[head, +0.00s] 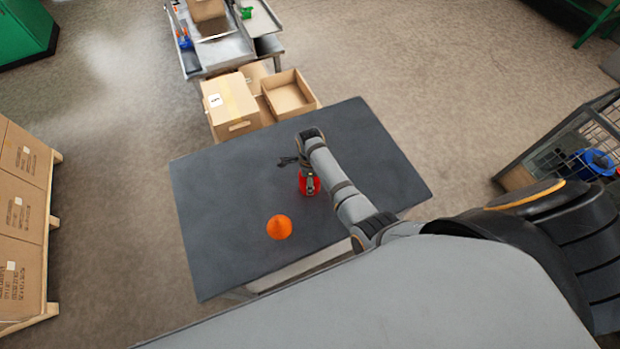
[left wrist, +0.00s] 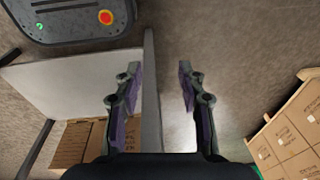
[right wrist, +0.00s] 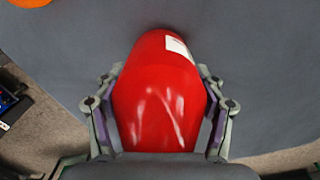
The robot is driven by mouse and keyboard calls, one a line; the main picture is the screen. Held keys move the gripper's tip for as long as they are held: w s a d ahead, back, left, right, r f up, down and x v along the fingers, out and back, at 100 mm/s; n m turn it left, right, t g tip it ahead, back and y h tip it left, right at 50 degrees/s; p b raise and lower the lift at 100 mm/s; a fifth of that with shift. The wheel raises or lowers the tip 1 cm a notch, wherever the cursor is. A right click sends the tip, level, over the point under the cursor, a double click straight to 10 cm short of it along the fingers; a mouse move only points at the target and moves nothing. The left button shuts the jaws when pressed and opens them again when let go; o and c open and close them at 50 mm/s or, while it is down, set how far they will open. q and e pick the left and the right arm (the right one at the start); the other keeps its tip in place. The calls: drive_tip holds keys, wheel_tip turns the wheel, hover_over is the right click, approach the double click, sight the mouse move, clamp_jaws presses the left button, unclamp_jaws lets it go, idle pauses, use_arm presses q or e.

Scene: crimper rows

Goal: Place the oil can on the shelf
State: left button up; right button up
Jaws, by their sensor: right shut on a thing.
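The red oil can (head: 309,183) is over the dark grey table in the head view, partly hidden by my right arm. My right gripper (head: 297,164) is shut on it. In the right wrist view the oil can (right wrist: 158,105) fills the space between the two fingers, with a white label near its far end. I cannot tell whether it touches the table. My left gripper (left wrist: 158,76) is open and empty in the left wrist view, away from the can. I cannot make out for certain which structure is the shelf.
Cardboard boxes (head: 229,108) and a metal cart (head: 225,54) lie beyond the table. A wire-sided rack (head: 555,135) with a blue item stands at the right. Stacked cartons (head: 20,220) stand at the left.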

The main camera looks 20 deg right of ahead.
drive_tip(key=shift+s+a+r, duration=0.1)
drive_tip(key=shift+a, duration=0.2)
drive_tip(key=o, duration=1.5)
drive_tip(key=shift+f, duration=0.2)
use_arm(q)
drive_tip(key=shift+s+a+f, duration=0.1)
drive_tip(key=shift+s+a, duration=0.55)
drive_tip(key=shift+s, duration=0.05)
use_arm(e)
drive_tip(key=shift+r, duration=0.3)
use_arm(q)
drive_tip(key=shift+w+f+b, duration=0.15)
drive_tip(key=shift+f+b, duration=0.3)
drive_tip(key=shift+b, duration=0.1)
use_arm(e)
wheel_tip(320, 180, up, 12)
drive_tip(key=shift+f, duration=0.1)
